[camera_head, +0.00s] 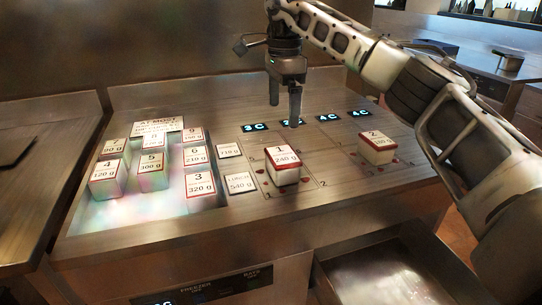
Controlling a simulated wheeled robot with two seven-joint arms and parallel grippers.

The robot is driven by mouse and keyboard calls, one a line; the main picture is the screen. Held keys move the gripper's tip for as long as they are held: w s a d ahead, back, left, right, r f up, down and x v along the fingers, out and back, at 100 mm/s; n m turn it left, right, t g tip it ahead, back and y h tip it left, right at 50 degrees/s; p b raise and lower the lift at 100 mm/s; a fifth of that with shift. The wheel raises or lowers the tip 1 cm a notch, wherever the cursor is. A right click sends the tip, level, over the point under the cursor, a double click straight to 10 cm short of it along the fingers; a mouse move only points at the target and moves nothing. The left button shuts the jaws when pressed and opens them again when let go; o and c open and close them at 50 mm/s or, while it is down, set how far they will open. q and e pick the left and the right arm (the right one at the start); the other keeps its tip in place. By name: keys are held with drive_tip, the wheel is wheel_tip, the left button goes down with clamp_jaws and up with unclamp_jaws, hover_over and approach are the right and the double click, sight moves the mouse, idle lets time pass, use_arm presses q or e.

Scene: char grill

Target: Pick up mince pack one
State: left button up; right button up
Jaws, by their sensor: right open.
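Mince pack one (284,177) is a small white block with a red-edged top label reading 1 and 240 g. It sits upright on the steel counter, right of the light tray, in a marked area with red spots. My right gripper (284,112) hangs above the counter behind pack one, pointing down. Its two fingers are apart with nothing between them, and it is not touching the pack. My left gripper is not in view.
A second pack labelled 2 (376,157) sits to the right. Several numbered packs, such as pack 3 (201,204), stand on the bright tray (130,213) at left. Small lit temperature displays (329,118) line the back. An open drawer (385,275) is at front right.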

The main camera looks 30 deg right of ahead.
sight(283, 154)
drive_tip(key=f, duration=0.9)
drive_tip(key=shift+s+f, duration=0.2)
drive_tip(key=shift+s, duration=0.1)
drive_tip(key=shift+w+f+p, duration=0.1)
drive_tip(key=shift+f+p, duration=0.4)
drive_tip(key=shift+f, duration=2.45)
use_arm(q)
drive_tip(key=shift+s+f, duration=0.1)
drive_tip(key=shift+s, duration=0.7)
use_arm(e)
drive_tip(key=c, duration=1.1)
